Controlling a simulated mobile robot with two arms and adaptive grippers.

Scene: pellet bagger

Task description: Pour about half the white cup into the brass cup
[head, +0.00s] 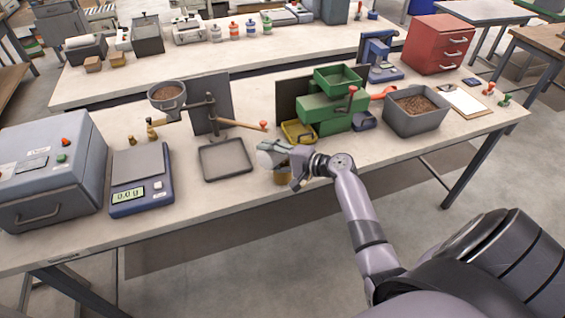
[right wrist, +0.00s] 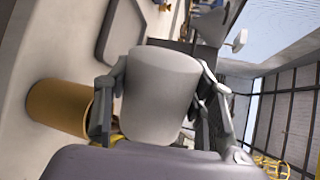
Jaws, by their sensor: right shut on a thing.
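The white cup (head: 268,157) is held in my right gripper (head: 287,160), above the front edge of the table. In the right wrist view the white cup (right wrist: 160,95) sits between both fingers (right wrist: 160,100); it is strongly tilted, its long axis across that of the brass cup. The brass cup (head: 281,178) stands on the table just below the gripper and is partly hidden by it. It also shows beside the white cup in the right wrist view (right wrist: 58,107). The contents of both cups are hidden. My left gripper is out of view.
A grey tray (head: 225,160) lies to the left of the cups. A scale (head: 141,180) and a grey machine (head: 50,165) stand further left. Behind are a yellow tray (head: 298,132) and a green machine (head: 330,110). A bin of brown pellets (head: 416,118) is at right.

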